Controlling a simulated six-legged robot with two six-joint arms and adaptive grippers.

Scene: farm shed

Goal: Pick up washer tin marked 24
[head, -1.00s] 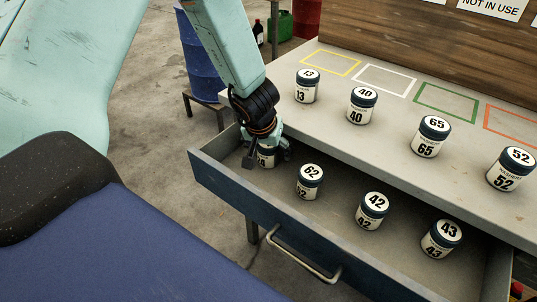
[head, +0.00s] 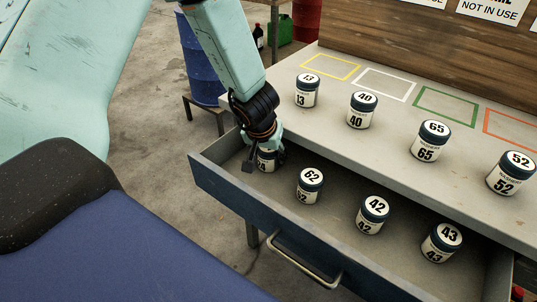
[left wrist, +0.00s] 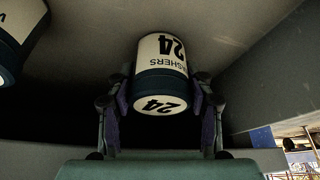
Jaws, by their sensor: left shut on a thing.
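The washer tin marked 24 (left wrist: 160,72) sits between the fingers of my left gripper (left wrist: 160,106) in the left wrist view, with its number readable on lid and side. In the head view my left gripper (head: 262,158) reaches down into the left end of the open drawer, shut on this tin (head: 266,162), which is mostly covered by the fingers. The tin looks upright at the drawer floor; whether it touches the floor I cannot tell. My right gripper is not in view.
The drawer (head: 262,223) also holds tins 62 (head: 310,187), 42 (head: 372,216) and 43 (head: 441,243). Tins 13 (head: 307,91), 40 (head: 361,111), 65 (head: 430,142) and 52 (head: 510,174) stand on the bench top (head: 400,150) above. Coloured outlines lie behind them.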

